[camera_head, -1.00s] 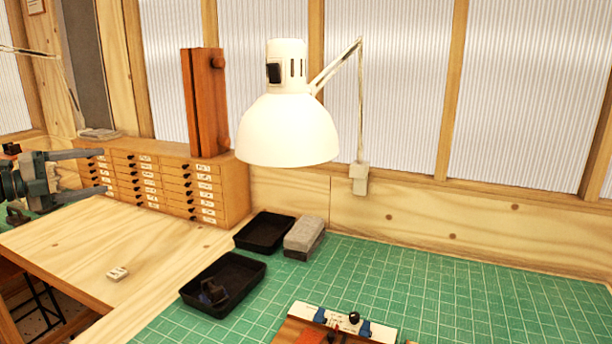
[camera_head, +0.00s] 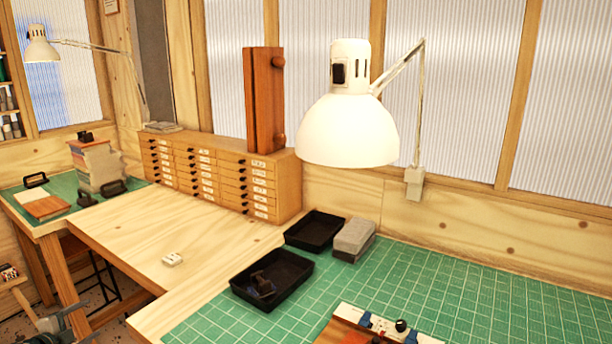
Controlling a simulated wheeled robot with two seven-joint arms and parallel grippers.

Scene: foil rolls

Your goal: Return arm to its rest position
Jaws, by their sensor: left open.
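My left gripper (camera_head: 62,322) is at the lower left corner, partly cut off by the frame edge. It is low, beside the wooden bench and over the floor area, and it is open. I see nothing held between its fingers, though little of it shows. My right gripper is out of view.
The wooden bench top (camera_head: 150,238) is bare but for a small white block (camera_head: 173,259). A green mat (camera_head: 470,300) bears two black trays (camera_head: 240,291) (camera_head: 290,236), a grey block (camera_head: 353,238) and a wooden fixture (camera_head: 375,328). A white lamp (camera_head: 347,135) hangs above. A drawer cabinet (camera_head: 285,190) stands behind.

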